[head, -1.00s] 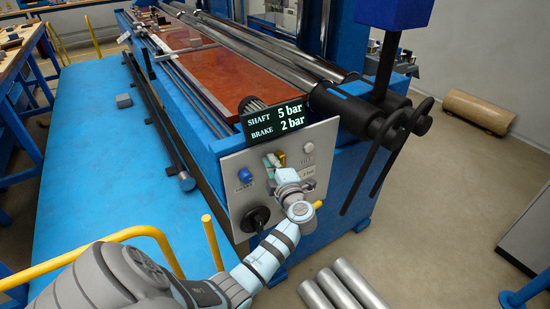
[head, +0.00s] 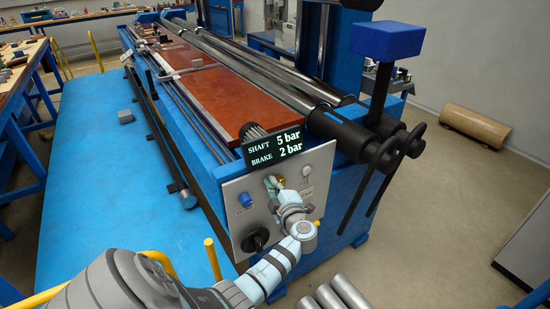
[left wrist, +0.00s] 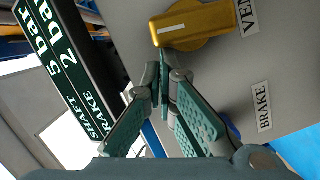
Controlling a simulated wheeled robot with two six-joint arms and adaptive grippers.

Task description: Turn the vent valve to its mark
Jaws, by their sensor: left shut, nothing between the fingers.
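The vent valve is a gold-yellow handle (left wrist: 195,25) with a white line on one end, mounted on the grey panel (left wrist: 285,70) beside a "VENT" label (left wrist: 247,14). In the head view the valve (head: 282,181) is a small yellow spot partly hidden by my gripper. My left gripper (left wrist: 162,88) is shut and empty, its fingertips close to the handle in the left wrist picture but not around it. In the head view the left gripper (head: 272,184) is at the panel front. The valve's target mark cannot be made out. My right gripper is not in view.
The panel also carries a blue button (head: 245,200), a black knob (head: 255,240) and a white button (head: 306,170). A display (head: 273,147) above reads shaft 5 bar, brake 2 bar. Yellow rails (head: 212,259) stand near my arm. Metal cylinders (head: 337,294) lie below right.

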